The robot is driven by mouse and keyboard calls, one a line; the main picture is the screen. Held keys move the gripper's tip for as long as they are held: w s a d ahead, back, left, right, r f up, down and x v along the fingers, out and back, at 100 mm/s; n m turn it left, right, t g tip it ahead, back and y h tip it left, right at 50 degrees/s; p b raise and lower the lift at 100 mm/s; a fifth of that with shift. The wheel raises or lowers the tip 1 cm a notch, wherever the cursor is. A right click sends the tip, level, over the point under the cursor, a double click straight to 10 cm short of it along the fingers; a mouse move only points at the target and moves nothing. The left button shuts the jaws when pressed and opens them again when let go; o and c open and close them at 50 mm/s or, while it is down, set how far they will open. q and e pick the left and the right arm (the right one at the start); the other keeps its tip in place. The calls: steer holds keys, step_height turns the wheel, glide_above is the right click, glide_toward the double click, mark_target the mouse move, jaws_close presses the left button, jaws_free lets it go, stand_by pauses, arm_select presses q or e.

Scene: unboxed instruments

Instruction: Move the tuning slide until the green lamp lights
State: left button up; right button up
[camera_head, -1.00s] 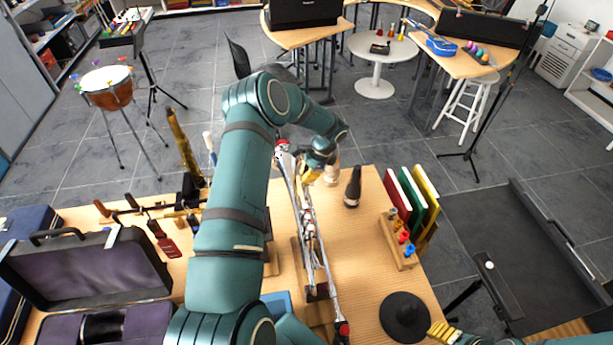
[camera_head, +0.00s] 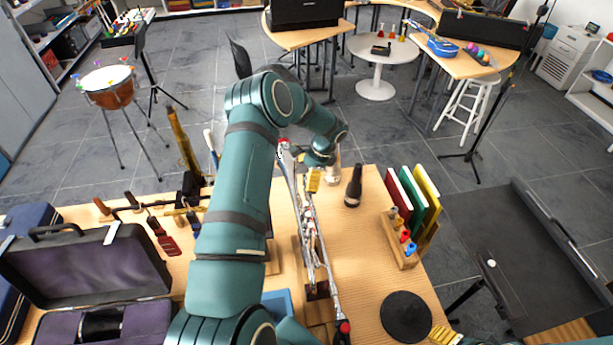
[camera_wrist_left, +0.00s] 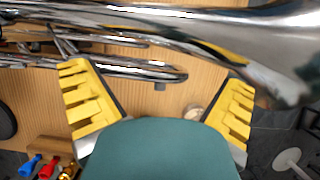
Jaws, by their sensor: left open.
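A long silver brass instrument (camera_head: 308,225) lies lengthwise on wooden supports on the table. In the left wrist view its bell and tubes (camera_wrist_left: 190,28) cross the top, and a U-shaped slide tube (camera_wrist_left: 165,73) ends between my fingers. I cannot tell for certain that this is the tuning slide. My right gripper (camera_head: 445,335) shows only partly at the bottom edge. I see no lit green lamp.
A dark bottle (camera_head: 354,187) stands right of the instrument. A wooden rack (camera_head: 404,250) with coloured mouthpieces and books beside it are at the right table edge. A black disc (camera_head: 405,317) lies nearer. An open case (camera_head: 85,270) is at left.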

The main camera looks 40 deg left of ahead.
arm_select(q)
steer(key=v, duration=1.2)
